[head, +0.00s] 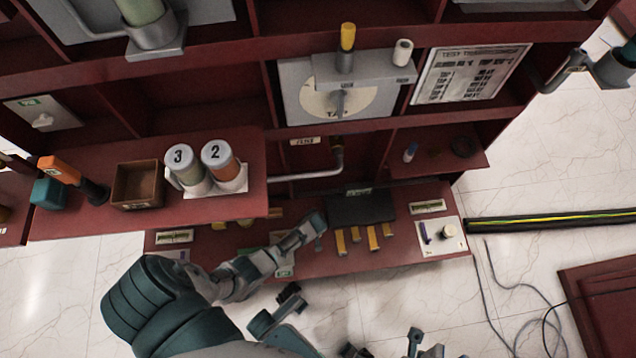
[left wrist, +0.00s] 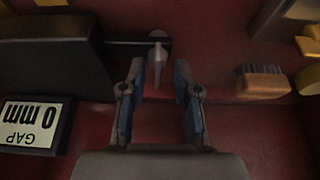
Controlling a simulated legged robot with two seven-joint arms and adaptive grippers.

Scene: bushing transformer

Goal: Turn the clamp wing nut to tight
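In the left wrist view a small grey wing nut (left wrist: 157,62) shows a round top and a narrow wing pointing toward me. My left gripper (left wrist: 160,80) has its two blue-padded fingers apart, one on each side of the wing, with visible gaps on both sides. In the head view my left gripper (head: 314,226) is low over the bottom red shelf, just left of a dark block (head: 360,208). The wing nut cannot be made out there. Parts of my right arm show at the bottom edge of the head view; its fingers cannot be made out clearly.
A "GAP 0 mm" display (left wrist: 35,124) lies left of the gripper, beside a dark block (left wrist: 50,65). A brush (left wrist: 263,82) lies to the right. In the head view a shelf above holds canisters marked 3 (head: 184,165) and 2 (head: 220,160). Yellow-tipped pieces (head: 356,235) stick out below the block.

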